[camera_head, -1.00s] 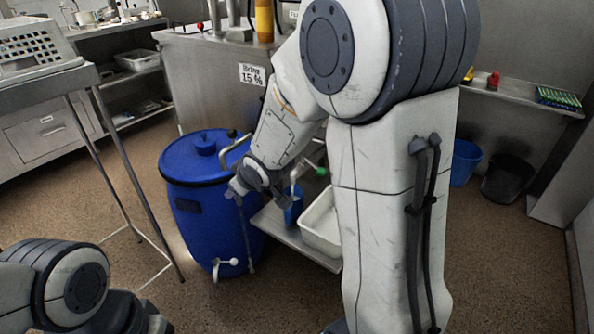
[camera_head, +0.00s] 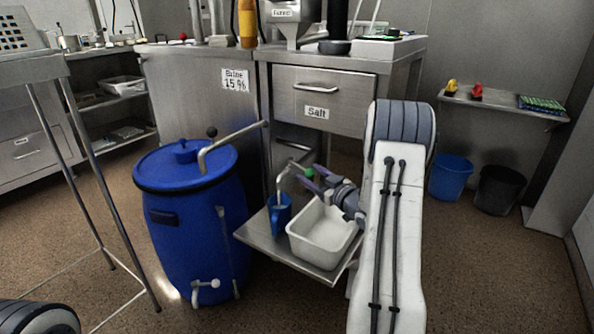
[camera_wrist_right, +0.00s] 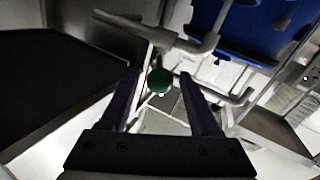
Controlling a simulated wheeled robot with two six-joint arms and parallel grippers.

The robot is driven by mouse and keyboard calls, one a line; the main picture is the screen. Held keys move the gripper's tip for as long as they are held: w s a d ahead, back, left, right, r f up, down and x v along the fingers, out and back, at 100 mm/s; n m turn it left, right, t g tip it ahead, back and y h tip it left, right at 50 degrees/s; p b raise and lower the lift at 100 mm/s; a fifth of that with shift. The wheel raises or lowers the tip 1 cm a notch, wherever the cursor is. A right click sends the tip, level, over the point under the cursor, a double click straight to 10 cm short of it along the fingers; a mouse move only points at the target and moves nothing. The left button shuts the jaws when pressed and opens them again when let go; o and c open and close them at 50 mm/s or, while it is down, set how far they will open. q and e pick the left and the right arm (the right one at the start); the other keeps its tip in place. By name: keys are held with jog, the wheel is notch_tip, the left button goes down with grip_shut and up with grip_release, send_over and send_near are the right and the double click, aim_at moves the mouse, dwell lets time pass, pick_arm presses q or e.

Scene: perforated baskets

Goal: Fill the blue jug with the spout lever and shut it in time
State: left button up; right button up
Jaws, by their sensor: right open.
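The blue jug (camera_head: 279,215) stands upright on a steel shelf (camera_head: 262,238) under a bent metal spout (camera_head: 282,182). Its fill level cannot be seen. The green knob (camera_head: 309,173) of the spout lever is just right of the spout. My right gripper (camera_head: 308,179) comes in from the right, open, with its two purple fingers close to the knob. In the right wrist view the green knob (camera_wrist_right: 159,81) shows between the spread fingertips; I cannot tell whether they touch it. My left gripper is out of view.
A blue lidded barrel (camera_head: 195,225) with a pump handle stands left of the shelf. A white tub (camera_head: 322,238) sits on the shelf, right of the jug and below my gripper. A steel counter with a "Salt" drawer (camera_head: 315,95) is behind. A steel stand (camera_head: 95,185) is at left.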

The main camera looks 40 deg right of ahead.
aim_at(298, 166)
jog(key=w+b, duration=0.1)
jog(key=w, duration=0.5)
jog(key=shift+w+b, duration=0.3)
jog(key=shift+w, duration=0.05)
grip_shut()
dwell(1.1)
